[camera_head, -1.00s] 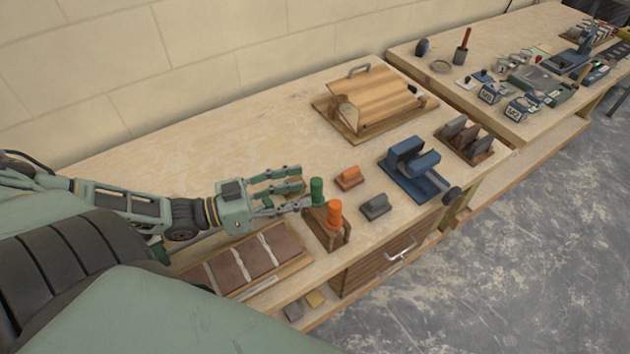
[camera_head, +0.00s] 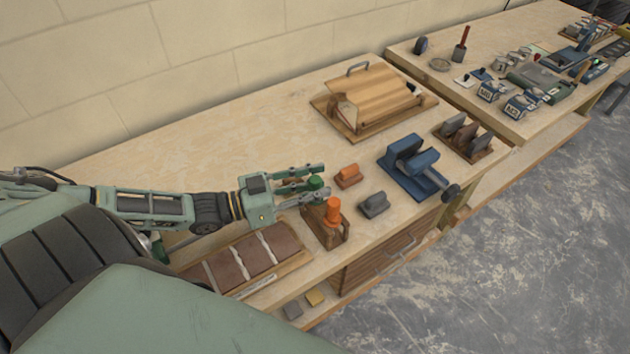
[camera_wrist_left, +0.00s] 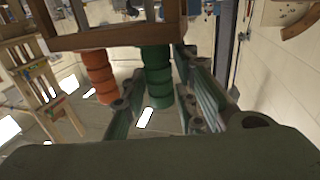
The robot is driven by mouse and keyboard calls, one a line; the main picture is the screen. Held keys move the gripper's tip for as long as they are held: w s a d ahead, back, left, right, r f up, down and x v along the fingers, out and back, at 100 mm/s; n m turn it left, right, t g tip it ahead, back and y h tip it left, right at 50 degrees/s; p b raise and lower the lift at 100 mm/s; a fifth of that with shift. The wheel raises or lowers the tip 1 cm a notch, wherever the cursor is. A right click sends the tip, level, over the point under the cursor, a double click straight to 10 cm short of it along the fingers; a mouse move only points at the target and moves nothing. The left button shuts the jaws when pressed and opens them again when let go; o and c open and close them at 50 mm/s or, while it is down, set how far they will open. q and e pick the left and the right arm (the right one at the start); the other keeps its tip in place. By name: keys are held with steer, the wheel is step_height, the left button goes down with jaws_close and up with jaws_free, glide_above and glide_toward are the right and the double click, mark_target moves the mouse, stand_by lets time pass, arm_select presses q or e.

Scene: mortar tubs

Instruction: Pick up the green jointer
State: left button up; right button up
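The green jointer (camera_head: 315,183) stands upright in a wooden holder (camera_head: 328,237), beside the orange-handled one (camera_head: 332,211). Only its green handle shows; its lower part is hidden by the holder and my fingers. My left gripper (camera_head: 317,181) is open, with one finger on each side of the green handle. In the left wrist view the green handle (camera_wrist_left: 157,75) lies between the spread fingers (camera_wrist_left: 163,97), with a gap seen beside it. I cannot tell whether a finger touches it. My right gripper is in neither view.
An orange block (camera_head: 348,176) and a grey block (camera_head: 373,205) lie just right of the holder. A blue tool (camera_head: 415,166) stands farther right. A board with brown slabs (camera_head: 257,258) lies in front of my left arm. The bench (camera_head: 220,140) behind the arm is clear.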

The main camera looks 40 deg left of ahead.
arm_select(q)
jaws_close()
steer(key=shift+r, duration=0.15)
